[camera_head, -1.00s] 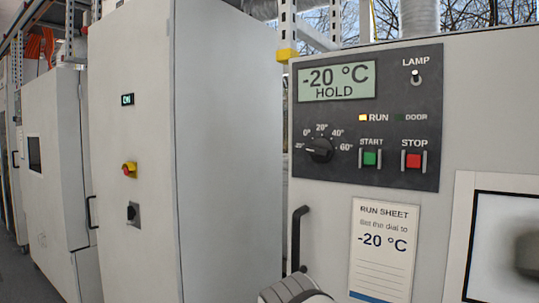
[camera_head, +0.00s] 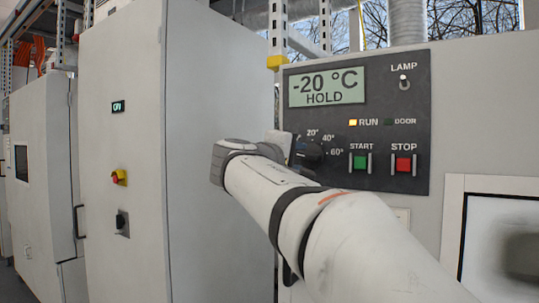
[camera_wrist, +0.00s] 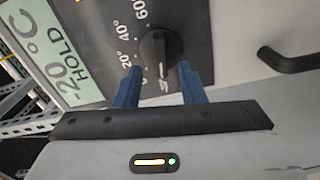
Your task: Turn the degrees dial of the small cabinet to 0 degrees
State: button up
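The degrees dial (camera_head: 311,154) is a round black knob on the small cabinet's dark panel, partly covered by my wrist in the head view. In the wrist view the dial (camera_wrist: 160,55) shows clearly. Its white pointer mark faces the lower end of the scale, away from 60°, about as at -20. My gripper (camera_wrist: 159,68) is open, with one blue finger on each side of the knob. I see gaps beside the knob; contact cannot be told. My gripper also shows in the head view (camera_head: 299,150). The display (camera_head: 327,86) reads -20 °C HOLD.
Right of the dial are the green START button (camera_head: 360,162) and red STOP button (camera_head: 403,164). The LAMP switch (camera_head: 404,83) is above, and the RUN light is lit yellow. A black door handle (camera_wrist: 290,60) stands out near the dial. A tall cabinet (camera_head: 180,150) is at left.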

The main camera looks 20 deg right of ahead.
aim_at(307, 156)
jog(key=p+x, duration=0.1)
jog(key=x, duration=0.3)
jog(key=shift+c, duration=0.6)
grip_shut()
